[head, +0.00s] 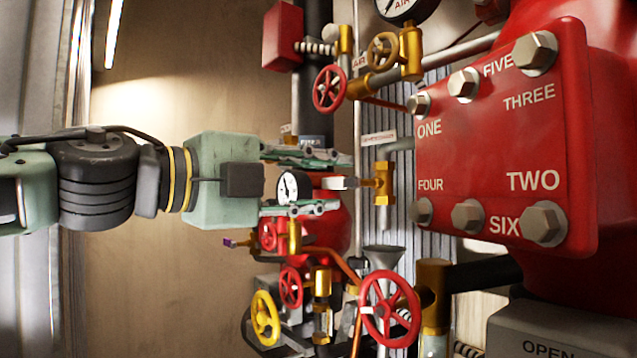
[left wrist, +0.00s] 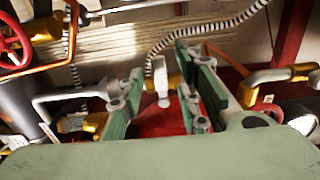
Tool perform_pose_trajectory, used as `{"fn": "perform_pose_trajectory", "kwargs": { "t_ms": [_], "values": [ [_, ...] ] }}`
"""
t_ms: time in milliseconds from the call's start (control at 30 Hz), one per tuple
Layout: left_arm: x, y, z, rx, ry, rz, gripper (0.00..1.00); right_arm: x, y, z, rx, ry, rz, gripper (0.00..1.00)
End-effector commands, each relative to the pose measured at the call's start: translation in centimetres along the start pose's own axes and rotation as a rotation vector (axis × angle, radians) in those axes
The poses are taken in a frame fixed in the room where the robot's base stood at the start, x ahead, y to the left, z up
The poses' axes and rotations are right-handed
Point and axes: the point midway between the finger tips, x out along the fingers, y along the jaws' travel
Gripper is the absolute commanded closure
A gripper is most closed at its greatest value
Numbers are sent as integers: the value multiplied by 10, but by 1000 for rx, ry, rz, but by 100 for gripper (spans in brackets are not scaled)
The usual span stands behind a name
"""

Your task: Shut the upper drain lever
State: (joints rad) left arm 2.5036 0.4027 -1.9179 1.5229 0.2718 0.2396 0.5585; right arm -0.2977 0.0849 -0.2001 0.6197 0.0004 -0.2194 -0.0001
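The upper drain lever (head: 341,183) has a short pale handle on a brass valve body (head: 384,183), right of centre in the head view. The handle points left toward my left gripper (head: 344,181). That gripper is open, with one green finger above the handle and one below it in the picture. In the left wrist view a pale handle (left wrist: 161,82), seemingly the same lever, shows between the spread fingers (left wrist: 160,74), with visible gaps on both sides. I cannot tell how deep it sits between them. My right gripper is not in view.
A round gauge (head: 294,187) shows behind the gripper. Red handwheels (head: 390,308) and a yellow handwheel (head: 265,318) crowd below; another red wheel (head: 330,88) is above. A large red bolted plate (head: 490,150) stands at the right. The wall side at left is freer.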

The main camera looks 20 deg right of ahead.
Motion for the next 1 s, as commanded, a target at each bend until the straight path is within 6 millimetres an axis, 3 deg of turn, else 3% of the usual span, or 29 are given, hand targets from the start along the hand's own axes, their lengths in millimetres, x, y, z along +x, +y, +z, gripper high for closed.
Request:
{"fn": "perform_pose_trajectory", "kwargs": {
  "t_ms": [300,500,1000],
  "values": [
    [-48,-1,1,0,-2,-2,69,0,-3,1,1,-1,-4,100],
    [-69,0,0,0,-1,-1,69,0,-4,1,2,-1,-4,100],
    [-73,0,0,0,0,0,69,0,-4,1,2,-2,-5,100]
  ]
}}
